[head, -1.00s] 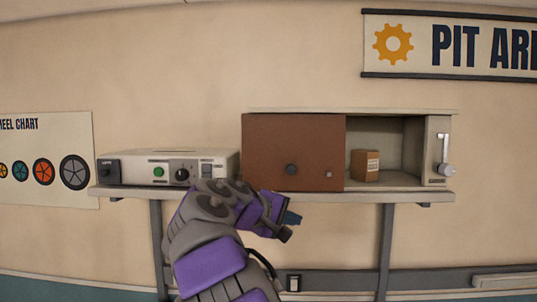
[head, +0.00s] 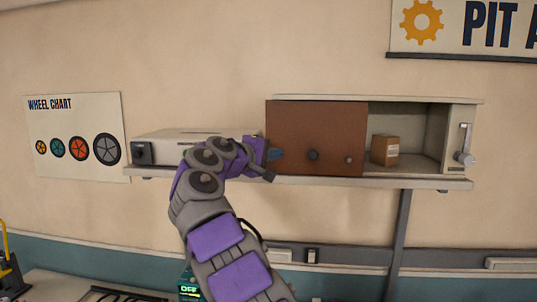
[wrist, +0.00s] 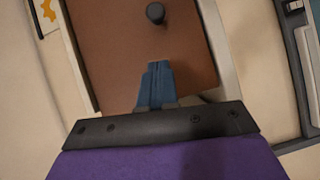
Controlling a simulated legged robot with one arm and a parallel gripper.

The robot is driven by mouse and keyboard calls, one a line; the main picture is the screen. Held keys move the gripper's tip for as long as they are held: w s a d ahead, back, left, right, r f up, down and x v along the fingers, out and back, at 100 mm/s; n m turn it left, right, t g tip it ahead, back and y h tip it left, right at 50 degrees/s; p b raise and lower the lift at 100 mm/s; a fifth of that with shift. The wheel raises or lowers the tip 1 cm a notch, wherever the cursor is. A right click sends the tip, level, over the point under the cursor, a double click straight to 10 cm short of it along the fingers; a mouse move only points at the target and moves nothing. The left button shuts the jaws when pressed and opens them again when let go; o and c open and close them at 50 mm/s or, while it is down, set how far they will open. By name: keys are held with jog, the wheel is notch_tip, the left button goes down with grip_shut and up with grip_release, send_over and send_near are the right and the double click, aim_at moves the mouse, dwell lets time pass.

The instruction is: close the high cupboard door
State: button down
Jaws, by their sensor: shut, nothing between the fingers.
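The high cupboard (head: 458,140) sits on a wall shelf. Its brown door (head: 320,120) covers the left part of the front, and the right part stands open. A dark round knob (head: 313,155) is on the door, with a smaller grey piece to its right. My gripper (head: 277,154) is shut and empty, overlapping the door's lower left in the head view. In the wrist view its blue fingers (wrist: 157,72) are together over the brown door (wrist: 110,60), short of the knob (wrist: 155,13). I cannot tell whether they touch the door.
A small cardboard box (head: 385,150) stands inside the open right part. A grey lever handle (head: 464,155) is on the cupboard's right end. A white control unit (head: 155,149) stands on the shelf (head: 420,182) at left, partly hidden by my arm.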

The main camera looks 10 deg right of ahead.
aim_at(299, 155)
jog(key=shift+w+d+f, duration=0.15)
jog(key=shift+w+d, duration=0.35)
jog(key=shift+d, duration=0.65)
jog(key=shift+w+d+f, duration=0.2)
jog(key=shift+w+d, duration=0.25)
jog(key=shift+d, duration=0.7)
jog(key=shift+w+d+f, duration=0.15)
jog(key=shift+w+d, duration=0.35)
jog(key=shift+d, duration=0.65)
jog(key=shift+d+f, duration=0.25)
jog(key=shift+d, duration=0.25)
jog(key=shift+a, duration=0.1)
